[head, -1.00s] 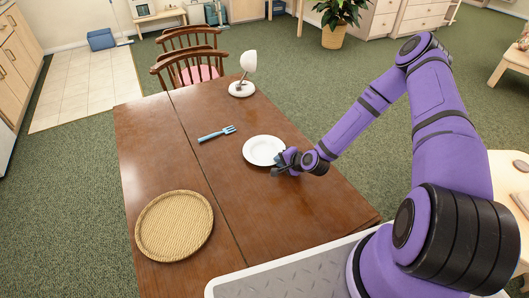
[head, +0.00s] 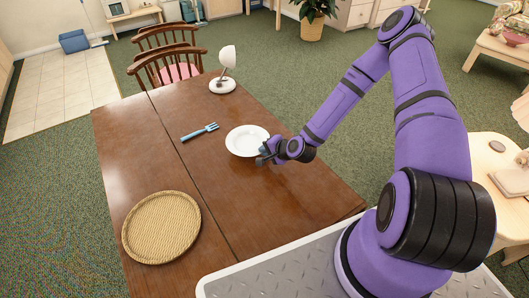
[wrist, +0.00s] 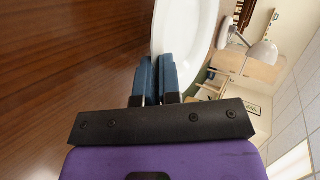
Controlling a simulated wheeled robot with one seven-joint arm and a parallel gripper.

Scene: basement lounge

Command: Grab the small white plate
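The small white plate (head: 246,138) is at the right half of the wooden table, in the middle of the head view. My gripper (head: 264,157) is at its near right rim. In the wrist view the plate (wrist: 187,28) fills the upper middle. My gripper's two blue fingers (wrist: 157,75) are close together there, one on each side of the rim, shut on it. The part of the rim between the fingers is mostly hidden. I cannot tell for sure whether the plate is clear of the table.
Wooden chairs (head: 165,62) stand behind the table. The table's near middle is clear.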

